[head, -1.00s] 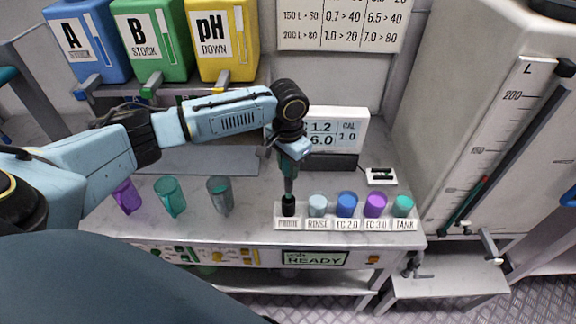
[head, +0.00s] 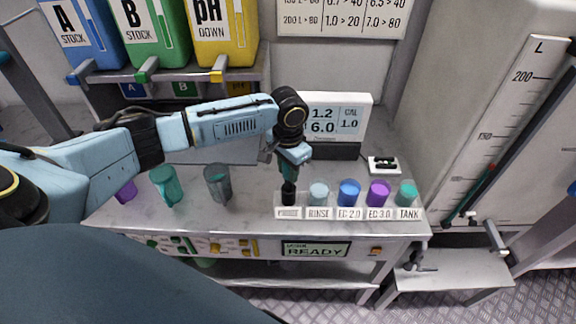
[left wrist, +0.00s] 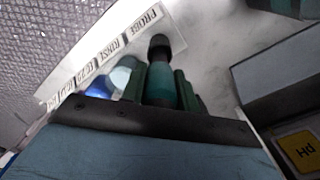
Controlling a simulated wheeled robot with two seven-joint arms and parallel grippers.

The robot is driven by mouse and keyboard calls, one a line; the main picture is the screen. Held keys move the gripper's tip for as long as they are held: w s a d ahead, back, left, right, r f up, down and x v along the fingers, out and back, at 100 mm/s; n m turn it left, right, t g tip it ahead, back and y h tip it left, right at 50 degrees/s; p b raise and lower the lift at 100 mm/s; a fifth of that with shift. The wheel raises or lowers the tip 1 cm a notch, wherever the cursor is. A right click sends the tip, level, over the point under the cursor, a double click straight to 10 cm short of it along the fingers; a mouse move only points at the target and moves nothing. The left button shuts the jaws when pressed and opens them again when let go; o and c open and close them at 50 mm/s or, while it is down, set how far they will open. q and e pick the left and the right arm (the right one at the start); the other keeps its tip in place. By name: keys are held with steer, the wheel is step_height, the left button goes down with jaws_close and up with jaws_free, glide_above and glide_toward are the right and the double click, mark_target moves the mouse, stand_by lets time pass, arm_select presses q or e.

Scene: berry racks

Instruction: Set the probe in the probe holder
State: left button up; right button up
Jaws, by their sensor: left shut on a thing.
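My left gripper (head: 289,177) is shut on the probe and points down over the left end of the row of labelled stations. In the left wrist view the probe (left wrist: 160,85) is a teal cylinder with a dark end, between the green fingers. The probe holder (head: 288,212) carries the PROBE label, which also shows in the left wrist view (left wrist: 145,22). A black upright piece (head: 289,194) stands directly below the fingers, behind that label. I cannot tell whether it is the probe's end or part of the holder, nor how deep the probe sits. My right gripper is out of view.
Right of the holder stand the rinse cup (head: 318,194), blue cup (head: 349,192), purple cup (head: 378,193) and teal cup (head: 406,193). Loose cups, including a grey one (head: 217,183), stand left. A meter display (head: 338,118) is behind. The bench between grey cup and holder is clear.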

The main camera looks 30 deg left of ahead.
arm_select(q)
steer(key=shift+f+p, duration=0.25)
steer(key=shift+p, duration=0.05)
stand_by(0.5)
steer(key=o, duration=1.1)
step_height(320, 180, up, 13)
steer(key=shift+r, duration=0.2)
